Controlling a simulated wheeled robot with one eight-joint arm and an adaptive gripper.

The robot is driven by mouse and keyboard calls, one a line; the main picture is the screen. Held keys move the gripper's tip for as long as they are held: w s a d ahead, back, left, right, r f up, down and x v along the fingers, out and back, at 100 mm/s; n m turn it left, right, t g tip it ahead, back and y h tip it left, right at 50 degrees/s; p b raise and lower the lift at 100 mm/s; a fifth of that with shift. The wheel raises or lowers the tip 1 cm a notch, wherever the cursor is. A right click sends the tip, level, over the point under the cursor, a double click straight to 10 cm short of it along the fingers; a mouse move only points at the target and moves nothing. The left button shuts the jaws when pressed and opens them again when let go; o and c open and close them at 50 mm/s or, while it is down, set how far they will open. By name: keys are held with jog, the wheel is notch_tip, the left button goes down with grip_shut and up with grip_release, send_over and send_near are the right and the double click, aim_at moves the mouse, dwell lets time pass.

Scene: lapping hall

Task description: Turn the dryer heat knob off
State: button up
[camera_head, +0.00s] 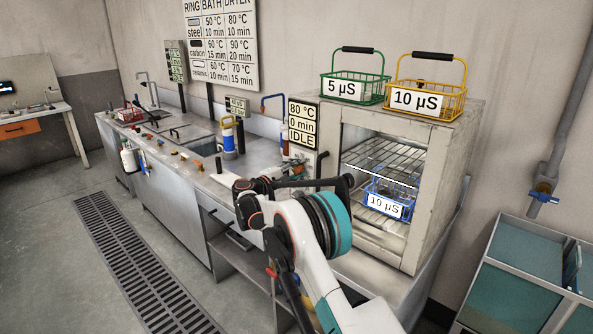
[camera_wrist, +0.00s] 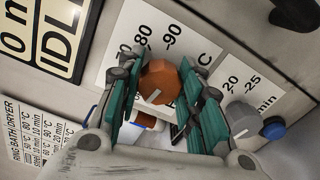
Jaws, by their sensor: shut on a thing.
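The dryer heat knob (camera_wrist: 161,80) is an orange-brown faceted knob with a white pointer line, seen in the wrist view on a white dial plate marked 80 and 90 °C. The pointer line shows toward the knob's lower edge. My gripper (camera_wrist: 158,70) is shut on it, with one teal-sided finger on each side. In the head view my gripper (camera_head: 296,172) is at the panel left of the dryer opening, and the knob is mostly hidden there. The dryer (camera_head: 437,168) shows an open front, and its display (camera_head: 302,124) reads 80 °C, 0 min, IDLE.
A grey knob (camera_wrist: 240,115) with a minute scale and a blue button (camera_wrist: 273,128) are close right of my fingers. A blue basket (camera_head: 388,198) sits inside the dryer. Green (camera_head: 354,88) and yellow (camera_head: 426,99) baskets stand on top. A wet bench (camera_head: 178,205) extends left.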

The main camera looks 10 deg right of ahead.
dwell(0.4)
jog(key=o, duration=1.1)
jog(key=shift+c, duration=0.2)
jog(key=shift+a, duration=0.1)
jog(key=v, duration=1.2)
